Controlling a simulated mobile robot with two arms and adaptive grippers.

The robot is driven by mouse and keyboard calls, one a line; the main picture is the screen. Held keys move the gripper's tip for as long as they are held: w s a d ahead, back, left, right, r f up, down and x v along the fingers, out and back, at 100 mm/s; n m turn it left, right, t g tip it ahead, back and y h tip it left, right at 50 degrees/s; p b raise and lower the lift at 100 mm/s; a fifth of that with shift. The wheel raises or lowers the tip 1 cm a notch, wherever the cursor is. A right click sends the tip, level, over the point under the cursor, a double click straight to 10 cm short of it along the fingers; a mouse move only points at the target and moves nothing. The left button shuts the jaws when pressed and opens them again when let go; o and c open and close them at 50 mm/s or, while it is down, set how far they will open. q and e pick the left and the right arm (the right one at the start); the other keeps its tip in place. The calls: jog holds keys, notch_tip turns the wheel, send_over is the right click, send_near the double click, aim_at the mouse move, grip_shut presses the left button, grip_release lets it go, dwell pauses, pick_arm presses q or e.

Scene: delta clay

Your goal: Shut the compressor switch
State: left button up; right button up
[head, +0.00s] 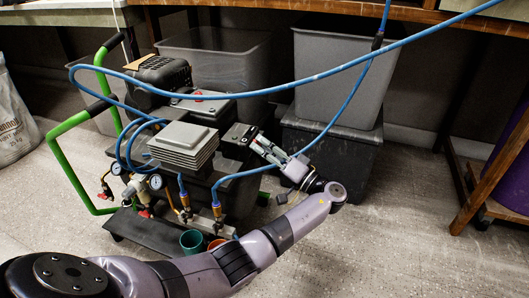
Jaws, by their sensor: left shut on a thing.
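The compressor (184,147) stands on the floor under the bench, with a ribbed grey block, a dark motor and green tube handles. A small dark box with a grey top (237,137) on its right side looks like the compressor switch. My left gripper (254,140) reaches this box from the right, its fingers pointing up and left. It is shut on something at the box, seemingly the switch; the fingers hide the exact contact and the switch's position. My right gripper is not in view.
Blue air hoses (313,79) loop over the compressor and across the view. Stacked grey bins (345,80) stand behind my gripper. A green cup (192,241) and an orange cup sit in front of the compressor. The floor (400,235) at the right is clear.

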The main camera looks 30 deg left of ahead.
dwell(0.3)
pick_arm(q)
jog(key=o, duration=1.2)
jog(key=shift+c, duration=0.2)
jog(key=shift+d, duration=0.1)
jog(key=v, duration=1.1)
jog(key=shift+d, duration=0.4)
jog(key=shift+f, duration=0.15)
